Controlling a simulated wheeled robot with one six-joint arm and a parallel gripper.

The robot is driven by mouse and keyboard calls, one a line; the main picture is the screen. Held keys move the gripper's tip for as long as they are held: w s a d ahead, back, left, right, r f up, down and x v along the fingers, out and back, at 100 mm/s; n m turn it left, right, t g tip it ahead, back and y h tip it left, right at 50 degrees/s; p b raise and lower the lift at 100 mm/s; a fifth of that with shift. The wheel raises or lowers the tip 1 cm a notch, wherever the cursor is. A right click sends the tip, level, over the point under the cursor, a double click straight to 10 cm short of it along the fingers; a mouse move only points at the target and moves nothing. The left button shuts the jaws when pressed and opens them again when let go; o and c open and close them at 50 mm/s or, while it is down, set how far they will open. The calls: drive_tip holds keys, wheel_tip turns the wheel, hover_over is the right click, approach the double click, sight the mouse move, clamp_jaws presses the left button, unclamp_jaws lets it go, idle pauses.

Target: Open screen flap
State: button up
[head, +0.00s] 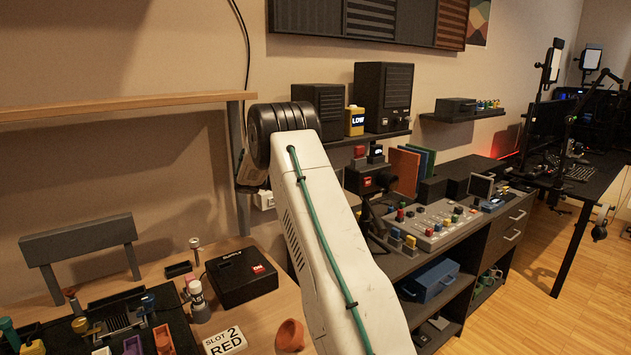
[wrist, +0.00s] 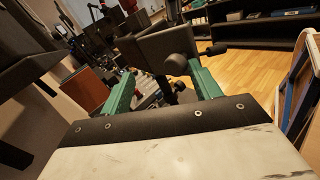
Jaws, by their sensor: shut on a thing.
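A dark camera-like device (head: 372,181) with a red label stands on the shelf unit in the head view, just right of my arm and partly hidden by it. In the wrist view, my gripper (wrist: 161,70) has its two green fingers on either side of a dark grey panel (wrist: 160,46), which looks like the screen flap. A round dark knob sits by the right fingertip. My gripper is shut on this dark piece; the exact contact is hard to see. In the head view my arm hides the gripper.
A button console (head: 436,222) and a small screen (head: 480,186) stand right of the device. Speakers (head: 383,97) stand on a shelf above. A blue box (head: 430,280) sits on the lower shelf.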

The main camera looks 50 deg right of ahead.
drive_tip(key=shift+d+r, duration=0.3)
drive_tip(key=shift+r, duration=0.1)
drive_tip(key=shift+o, duration=0.2)
drive_tip(key=shift+r, duration=0.3)
drive_tip(key=shift+o, duration=0.6)
wheel_tip(320, 180, up, 2)
drive_tip(key=shift+w+r, duration=0.15)
drive_tip(key=shift+r, duration=0.1)
drive_tip(key=shift+s+a+r, duration=0.15)
drive_tip(key=shift+s+a, duration=0.15)
drive_tip(key=shift+s, duration=0.2)
drive_tip(key=shift+s+a+r, duration=0.15)
drive_tip(key=shift+s+a, duration=0.1)
drive_tip(key=shift+s, duration=0.2)
drive_tip(key=shift+c, duration=0.8)
drive_tip(key=s+a, duration=0.8)
drive_tip(key=s, duration=0.3)
drive_tip(key=shift+s+a+r, duration=0.25)
